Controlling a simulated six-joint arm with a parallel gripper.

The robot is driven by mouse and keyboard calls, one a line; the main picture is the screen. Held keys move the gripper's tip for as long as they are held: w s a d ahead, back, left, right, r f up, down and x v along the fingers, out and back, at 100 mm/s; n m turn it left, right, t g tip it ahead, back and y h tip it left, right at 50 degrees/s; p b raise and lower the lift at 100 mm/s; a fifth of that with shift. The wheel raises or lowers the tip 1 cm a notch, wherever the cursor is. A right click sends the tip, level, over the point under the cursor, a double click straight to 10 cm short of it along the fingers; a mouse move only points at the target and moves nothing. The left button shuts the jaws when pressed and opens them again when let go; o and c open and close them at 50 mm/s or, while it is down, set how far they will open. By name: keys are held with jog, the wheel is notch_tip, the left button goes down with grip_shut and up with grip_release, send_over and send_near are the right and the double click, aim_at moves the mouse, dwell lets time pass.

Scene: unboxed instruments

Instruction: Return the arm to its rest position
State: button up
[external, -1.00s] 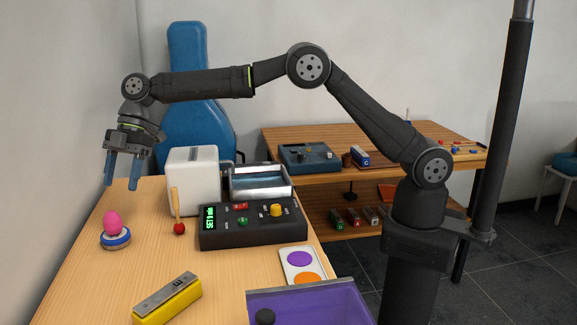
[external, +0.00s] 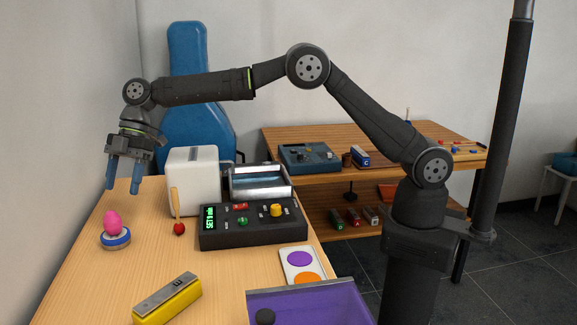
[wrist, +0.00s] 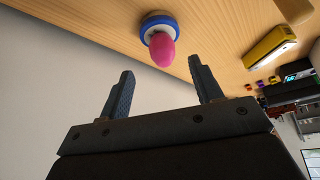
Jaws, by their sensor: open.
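My gripper (external: 123,187) hangs in the air above the back left part of the wooden table, at the end of my outstretched arm. Its two blue fingers are apart with nothing between them, as the wrist view (wrist: 158,85) also shows. A pink egg-shaped thing (external: 113,222) sits on a round blue and white stand (external: 115,240) on the table, below and in front of the gripper. The pink egg (wrist: 162,50) and the stand (wrist: 158,22) also show in the wrist view, beyond the fingertips and apart from them.
A black control box (external: 250,228), a white box (external: 193,180), a red-tipped mallet (external: 179,229) and a yellow block with a metal bar (external: 168,302) stand on the table. A purple bin (external: 310,305) is at its front right. A blue instrument case (external: 187,110) leans behind.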

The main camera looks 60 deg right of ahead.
jog(key=w+d+r, duration=0.2)
jog(key=d+r, duration=0.2)
jog(key=d, duration=0.2)
jog(key=s+a+f+m+t, duration=0.1)
jog(key=s+a+f+m, duration=0.1)
jog(key=s+a, duration=0.2)
jog(key=s+a+f+m+t, duration=0.1)
jog(key=s+a+f+m, duration=0.2)
jog(key=a, duration=0.7)
jog(key=s+a+f+m+t, duration=0.1)
jog(key=s+a+f+m, duration=0.1)
jog(key=s+a, duration=0.3)
jog(key=shift+s+a+f+m+t, duration=0.2)
jog(key=shift+a+f, duration=0.1)
jog(key=shift+a, duration=0.2)
jog(key=shift+s+a+f+m+t, duration=0.1)
jog(key=shift+a+f+m+t, duration=0.15)
jog(key=shift+a, duration=0.25)
jog(key=shift+w+d, duration=0.1)
jog(key=w+d+r+n, duration=0.1)
jog(key=w+d+r, duration=0.2)
jog(key=d, duration=0.3)
jog(key=w+d+r+n+g, duration=0.1)
jog(key=w+d+r+n, duration=0.1)
jog(key=w+d, duration=0.3)
jog(key=shift+d+r, duration=0.45)
jog(key=shift+d, duration=0.8)
jog(key=shift+w+n+g, duration=0.1)
jog(key=shift+n+g, duration=0.15)
